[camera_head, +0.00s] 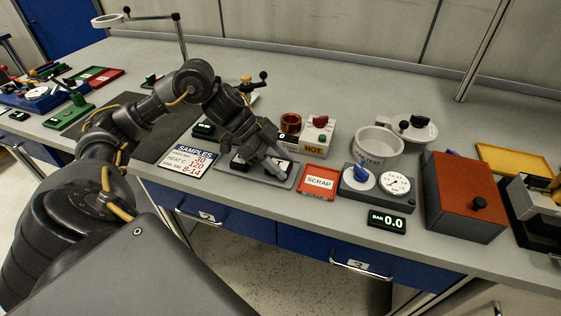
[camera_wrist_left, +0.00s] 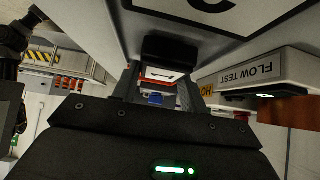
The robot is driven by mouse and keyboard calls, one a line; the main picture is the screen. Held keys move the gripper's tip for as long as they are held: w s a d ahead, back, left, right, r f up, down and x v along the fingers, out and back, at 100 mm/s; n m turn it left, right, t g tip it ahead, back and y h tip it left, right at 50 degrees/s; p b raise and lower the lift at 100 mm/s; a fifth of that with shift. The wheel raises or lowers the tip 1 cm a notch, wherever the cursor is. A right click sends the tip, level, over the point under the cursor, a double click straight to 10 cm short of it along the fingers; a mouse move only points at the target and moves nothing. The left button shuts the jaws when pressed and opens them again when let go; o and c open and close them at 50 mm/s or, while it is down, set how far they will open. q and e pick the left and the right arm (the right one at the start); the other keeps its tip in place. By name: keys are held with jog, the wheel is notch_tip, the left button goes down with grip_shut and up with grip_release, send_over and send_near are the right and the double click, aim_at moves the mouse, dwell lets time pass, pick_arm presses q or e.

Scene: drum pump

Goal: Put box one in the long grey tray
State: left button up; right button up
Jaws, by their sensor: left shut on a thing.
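The long grey tray (camera_head: 226,167) lies near the bench's front edge in the head view, with dark pieces in it that have pale labels. My left gripper (camera_head: 272,160) points down over the tray's right part and hides some of it. In the left wrist view my left gripper (camera_wrist_left: 157,80) is shut on a small black box (camera_wrist_left: 170,48) held between its fingertips. I cannot read a number on this box, so I cannot tell whether it is box one. Whether it touches the tray is hidden. My right gripper is out of view.
A red SCRAP tray (camera_head: 317,180) sits just right of the grey tray. A SAMPLES card (camera_head: 188,158) lies to its left. Behind stand a HOT unit (camera_head: 317,137) and a white flow-test bowl (camera_head: 376,146). A gauge unit (camera_head: 374,183) and red-topped box (camera_head: 466,190) are further right.

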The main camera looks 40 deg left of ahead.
pick_arm(q)
jog(key=shift+f, duration=0.2)
jog(key=o, duration=0.7)
jog(key=shift+r, duration=0.1)
jog(key=shift+r, duration=0.2)
jog(key=shift+v, duration=5.95)
